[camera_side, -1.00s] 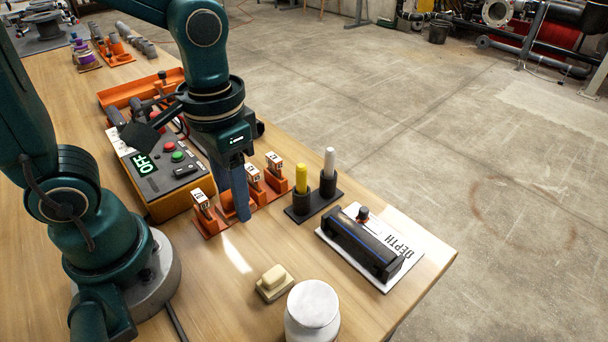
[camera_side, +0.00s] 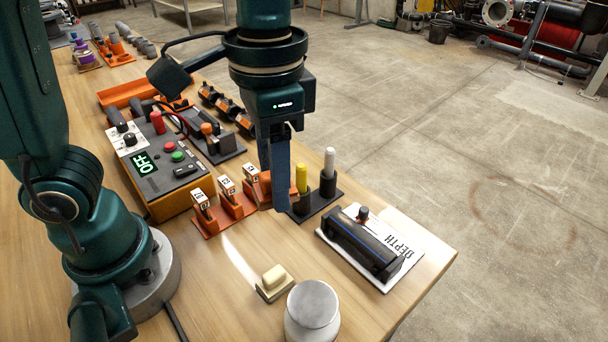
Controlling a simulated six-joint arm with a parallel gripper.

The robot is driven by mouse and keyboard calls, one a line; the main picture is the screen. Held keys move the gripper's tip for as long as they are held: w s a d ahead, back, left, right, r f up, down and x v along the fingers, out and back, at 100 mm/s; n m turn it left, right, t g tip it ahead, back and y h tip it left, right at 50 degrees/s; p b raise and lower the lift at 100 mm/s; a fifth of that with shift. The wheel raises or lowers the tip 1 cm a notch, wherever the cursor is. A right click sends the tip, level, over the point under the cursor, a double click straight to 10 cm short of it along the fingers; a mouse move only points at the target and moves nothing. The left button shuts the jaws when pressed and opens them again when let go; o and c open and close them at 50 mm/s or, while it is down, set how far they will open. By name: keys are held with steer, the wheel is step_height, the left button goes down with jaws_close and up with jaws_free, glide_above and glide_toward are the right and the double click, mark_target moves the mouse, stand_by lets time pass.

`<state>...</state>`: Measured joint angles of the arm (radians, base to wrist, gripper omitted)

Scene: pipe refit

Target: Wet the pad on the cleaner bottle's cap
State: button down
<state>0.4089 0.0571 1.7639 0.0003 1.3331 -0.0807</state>
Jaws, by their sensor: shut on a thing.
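A white, round-topped container (camera_side: 312,312), seemingly the cleaner bottle, stands at the front edge of the picture. Its lid is a grey-white disc. A cream block (camera_side: 273,280), seemingly the pad, sits on a small base on the table just left of it and behind it. My gripper (camera_side: 278,205) points down with its blue fingers between the orange numbered holders and the marker stand, well behind both the block and the container. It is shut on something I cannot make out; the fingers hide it.
Orange holders with number cards (camera_side: 227,187) stand left of my fingers. A dark stand with a yellow marker (camera_side: 301,178) and a white marker is right of them. A black depth gauge (camera_side: 360,243) lies on a white plate.

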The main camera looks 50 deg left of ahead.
mark_target(313, 303)
steer(key=s+d+m, duration=0.1)
steer(key=d, duration=0.2)
steer(key=s+d+r+m, duration=0.1)
steer(key=d+m, duration=0.1)
steer(key=d, duration=0.2)
steer(key=s+d+m, duration=0.1)
steer(key=d+m, duration=0.1)
steer(key=d, duration=0.1)
steer(key=shift+s+d+r, duration=0.15)
steer(key=shift+s+d, duration=0.25)
steer(key=shift+f, duration=2.7)
steer(key=shift+f, duration=0.85)
steer(key=shift+r, duration=3.5)
